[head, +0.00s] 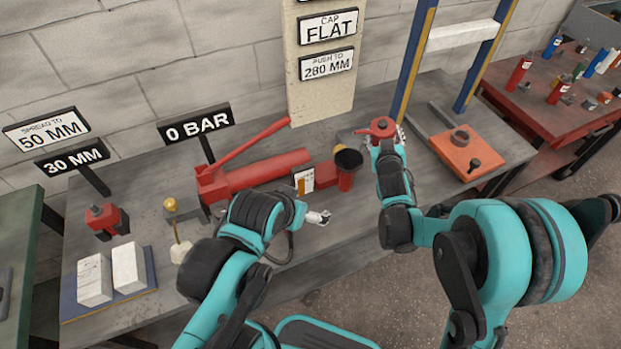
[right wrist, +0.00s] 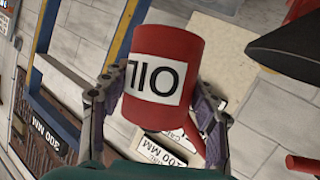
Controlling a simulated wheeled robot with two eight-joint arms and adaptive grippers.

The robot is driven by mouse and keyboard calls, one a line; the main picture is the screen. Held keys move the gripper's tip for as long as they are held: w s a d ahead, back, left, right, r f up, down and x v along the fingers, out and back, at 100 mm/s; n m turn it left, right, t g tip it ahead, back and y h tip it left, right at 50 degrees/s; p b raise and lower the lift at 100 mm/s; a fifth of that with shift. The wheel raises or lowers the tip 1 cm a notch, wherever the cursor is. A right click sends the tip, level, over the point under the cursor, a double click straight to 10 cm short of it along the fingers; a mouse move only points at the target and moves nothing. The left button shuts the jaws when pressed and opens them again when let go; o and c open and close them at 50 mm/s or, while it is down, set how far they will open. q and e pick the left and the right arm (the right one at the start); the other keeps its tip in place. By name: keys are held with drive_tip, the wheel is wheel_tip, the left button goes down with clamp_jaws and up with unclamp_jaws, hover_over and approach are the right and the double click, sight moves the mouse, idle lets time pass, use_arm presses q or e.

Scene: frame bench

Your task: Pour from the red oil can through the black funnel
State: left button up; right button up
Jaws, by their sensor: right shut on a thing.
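The red oil can (head: 381,127) is held up in my right gripper (head: 388,142), to the right of the black funnel in the head view. In the right wrist view the can (right wrist: 187,55) fills the middle, its white OIL label upside down in the picture, with the gripper's fingers (right wrist: 165,100) on both sides. The funnel (right wrist: 290,45) also shows at the upper right of the wrist view, apart from the can. My left gripper (head: 319,217) is low near the bench's front edge; its fingers are too small to judge.
A red pump body with a long handle (head: 255,172) lies left of the funnel. A blue and yellow frame (head: 416,50) stands behind the can. An orange plate (head: 468,155) lies on the right. White blocks (head: 128,267) lie front left.

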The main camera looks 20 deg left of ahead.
drive_tip(key=shift+s+a+f+m+g, duration=0.2)
drive_tip(key=shift+a+f+m+g, duration=0.1)
drive_tip(key=shift+f+m, duration=0.2)
drive_tip(key=shift+f, duration=0.1)
idle(0.3)
drive_tip(key=shift+s+a+f+m+g+y+b, duration=0.2)
drive_tip(key=shift+s+f+m+g+y+b, duration=0.1)
drive_tip(key=shift+f+m+g, duration=0.15)
drive_tip(key=shift+r, duration=0.1)
idle(0.3)
